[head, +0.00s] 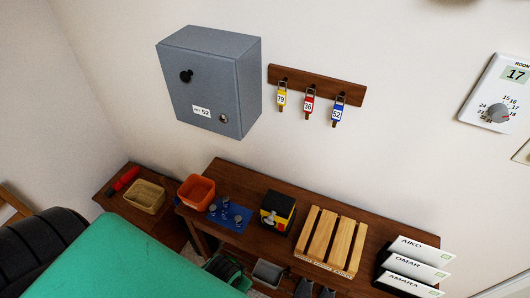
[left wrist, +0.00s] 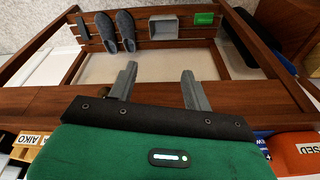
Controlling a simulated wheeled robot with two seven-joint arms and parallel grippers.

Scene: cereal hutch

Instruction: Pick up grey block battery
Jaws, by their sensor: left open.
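Several small grey things (head: 238,218) are on or beside the blue mat (head: 226,224) on the bench. They are too small to tell which is the block battery. A corner of the blue mat (left wrist: 262,134) shows at the right of the left wrist view, with no battery clear on it. My left gripper (left wrist: 160,88) is open in that view, its two grey fingers apart with nothing between them. Its fingertips do not show in the head view. My right gripper is in neither view.
On the bench (head: 229,172) are an orange tray (head: 197,192), a black and yellow device (head: 277,212), a slatted wooden crate (head: 330,240) and name cards (head: 420,248). Slippers (left wrist: 126,30) and a grey bin (left wrist: 165,27) lie on a lower rack. A grey cabinet (head: 200,85) hangs above.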

